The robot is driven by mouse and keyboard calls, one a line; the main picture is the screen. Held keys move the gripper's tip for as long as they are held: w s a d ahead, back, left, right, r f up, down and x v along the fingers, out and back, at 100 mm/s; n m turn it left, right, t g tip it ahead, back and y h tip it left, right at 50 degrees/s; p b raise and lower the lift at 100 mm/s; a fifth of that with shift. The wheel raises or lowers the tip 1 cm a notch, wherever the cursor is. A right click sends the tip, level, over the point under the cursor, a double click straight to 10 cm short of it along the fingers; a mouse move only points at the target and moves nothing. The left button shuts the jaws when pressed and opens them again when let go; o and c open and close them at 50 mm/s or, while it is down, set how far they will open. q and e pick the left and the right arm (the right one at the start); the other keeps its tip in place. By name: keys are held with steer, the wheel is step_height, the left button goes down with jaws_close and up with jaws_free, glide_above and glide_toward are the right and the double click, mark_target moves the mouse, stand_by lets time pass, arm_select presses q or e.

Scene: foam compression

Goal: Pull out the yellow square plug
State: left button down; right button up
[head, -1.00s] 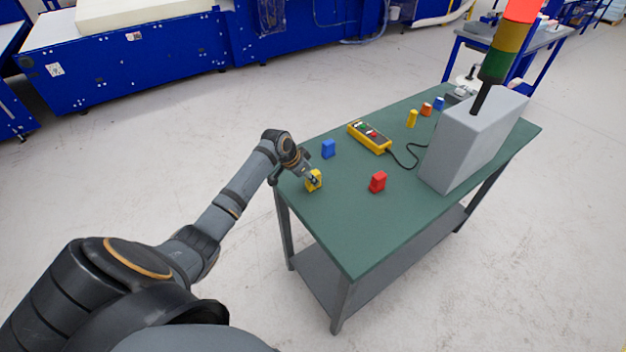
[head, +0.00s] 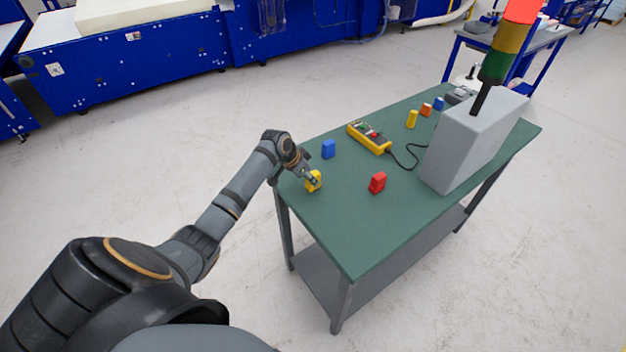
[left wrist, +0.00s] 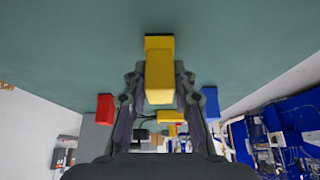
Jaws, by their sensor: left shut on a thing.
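The yellow square plug (head: 314,181) stands at the near left end of the green table top. My left gripper (head: 309,177) is at it, and its fingers partly cover it in the head view. In the left wrist view the yellow plug (left wrist: 160,75) sits between the two fingers of my left gripper (left wrist: 160,92), which is shut on it. The plug's far end meets the green surface there. My right gripper is in neither view.
On the green table (head: 350,235) stand a blue block (head: 328,149), a red block (head: 378,182), a yellow control box (head: 370,137) with a cable, several small blocks at the back, and a large grey box (head: 470,145) with a signal light. The near table top is clear.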

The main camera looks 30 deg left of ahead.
arm_select(q)
steer(key=shift+w+r, duration=0.1)
steer(key=shift+r, duration=0.3)
steer(key=shift+r+p, duration=0.35)
steer(key=shift+p, duration=0.15)
steer(key=shift+r+p, duration=0.4)
steer(key=shift+p, duration=0.1)
step_height(320, 180, up, 5)
steer(key=p, duration=0.5)
steer(key=shift+f, duration=0.1)
